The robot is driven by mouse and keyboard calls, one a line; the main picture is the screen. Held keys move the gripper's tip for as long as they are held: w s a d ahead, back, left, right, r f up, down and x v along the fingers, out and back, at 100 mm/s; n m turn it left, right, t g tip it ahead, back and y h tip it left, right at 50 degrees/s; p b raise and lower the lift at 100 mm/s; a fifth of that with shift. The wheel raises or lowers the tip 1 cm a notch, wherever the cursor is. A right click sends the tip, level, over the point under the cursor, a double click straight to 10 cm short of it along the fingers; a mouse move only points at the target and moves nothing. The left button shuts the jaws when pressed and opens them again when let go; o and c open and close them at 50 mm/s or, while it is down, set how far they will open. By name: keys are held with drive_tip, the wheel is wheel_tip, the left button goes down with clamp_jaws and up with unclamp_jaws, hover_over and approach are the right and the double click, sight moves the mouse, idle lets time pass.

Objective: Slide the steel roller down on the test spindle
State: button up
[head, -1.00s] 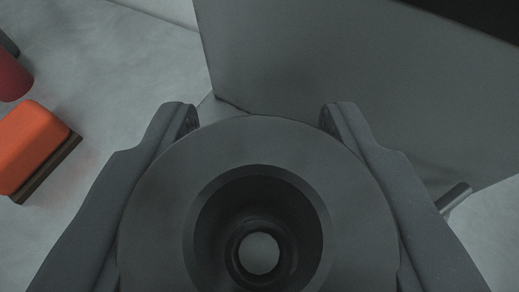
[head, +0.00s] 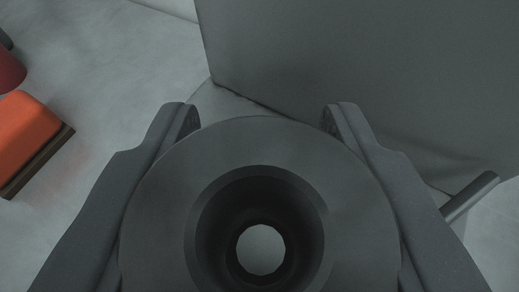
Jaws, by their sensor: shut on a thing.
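The steel roller (head: 345,215) is a dark grey ring-shaped part with a wide flat face and a stepped hole in its middle. My gripper (head: 260,118) is shut on it, one finger along its left side and one along its right. Through the roller's hole a pale grey surface shows as a small bright disc. A grey rod (head: 470,198) sticks out to the right of my right finger; I cannot tell whether it is the test spindle. No spindle shows inside the hole.
A large dark grey block or panel (head: 340,70) stands ahead, beyond the fingertips. An orange block on a dark brown base (head: 25,135) lies at the left, with a dark red rounded thing (head: 8,72) behind it. Pale floor (head: 135,70) between is clear.

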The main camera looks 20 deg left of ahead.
drive_tip(key=shift+f+b, duration=0.3)
drive_tip(key=shift+f, duration=0.45)
idle(0.3)
idle(0.5)
drive_tip(key=o, duration=1.6)
drive_tip(key=shift+r, duration=0.1)
drive_tip(key=shift+c, duration=0.2)
drive_tip(key=shift+d+r, duration=0.1)
drive_tip(key=shift+r, duration=0.05)
drive_tip(key=shift+c, duration=0.3)
